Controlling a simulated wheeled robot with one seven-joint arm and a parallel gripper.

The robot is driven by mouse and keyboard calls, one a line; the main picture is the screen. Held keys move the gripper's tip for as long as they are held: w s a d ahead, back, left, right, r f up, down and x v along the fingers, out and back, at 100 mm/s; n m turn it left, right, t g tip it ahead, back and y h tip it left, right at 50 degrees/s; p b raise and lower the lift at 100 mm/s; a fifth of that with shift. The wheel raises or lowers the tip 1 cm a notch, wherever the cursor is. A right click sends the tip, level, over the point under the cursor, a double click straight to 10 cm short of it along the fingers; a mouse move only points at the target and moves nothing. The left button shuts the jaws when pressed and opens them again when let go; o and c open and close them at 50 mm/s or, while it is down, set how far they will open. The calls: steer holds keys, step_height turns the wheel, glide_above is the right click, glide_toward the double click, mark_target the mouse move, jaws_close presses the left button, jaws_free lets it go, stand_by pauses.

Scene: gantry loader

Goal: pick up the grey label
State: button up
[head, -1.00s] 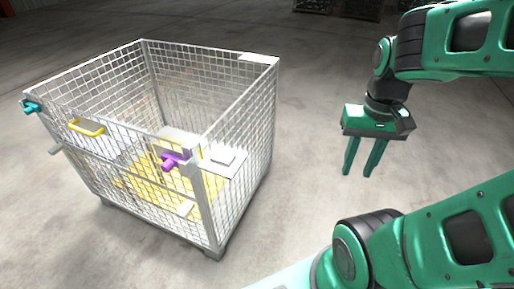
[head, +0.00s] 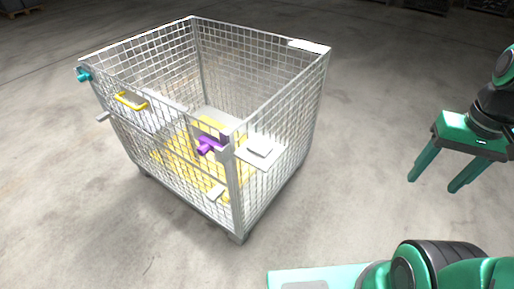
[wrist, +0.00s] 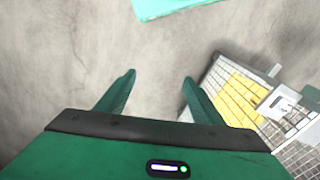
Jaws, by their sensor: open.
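I cannot tell for sure which piece is the grey label. A pale grey plate with a small block on it (head: 260,149) sits at the near right side of the wire-mesh cage (head: 237,200). A small pale piece (head: 216,191) shows low behind the front mesh, and a whitish plate (head: 308,46) lies on the far right rim. My gripper (head: 433,184) is open and empty, pointing down, well to the right of the cage. In the wrist view the gripper (wrist: 159,76) is over bare floor, with the cage (wrist: 228,62) at the right.
The cage has a purple latch (head: 207,147), a teal latch (head: 83,75), a yellow handle (head: 130,101) and a grey lever (head: 102,117). Yellow material (head: 178,149) covers its bottom. The concrete floor around it is clear. Dark stacks stand far back.

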steer(key=w+a+n+t, duration=0.1)
steer(key=w+a+n, duration=0.35)
steer(key=w, duration=0.55)
steer(key=n+t+y, duration=0.2)
steer(key=n+y, duration=0.2)
steer(key=n, duration=0.7)
glide_toward(260, 146)
steer(key=shift+a+f+m+g, duration=0.25)
steer(key=shift+f+g, duration=0.05)
steer(key=shift+f, duration=0.4)
steer(key=shift+w+x, duration=0.15)
steer(key=shift+x, duration=1.45)
steer(key=shift+w+x, duration=0.2)
steer(key=shift+x, duration=1.35)
steer(key=shift+r, duration=0.1)
steer(key=shift+c, duration=0.2)
steer(key=c, duration=1.1)
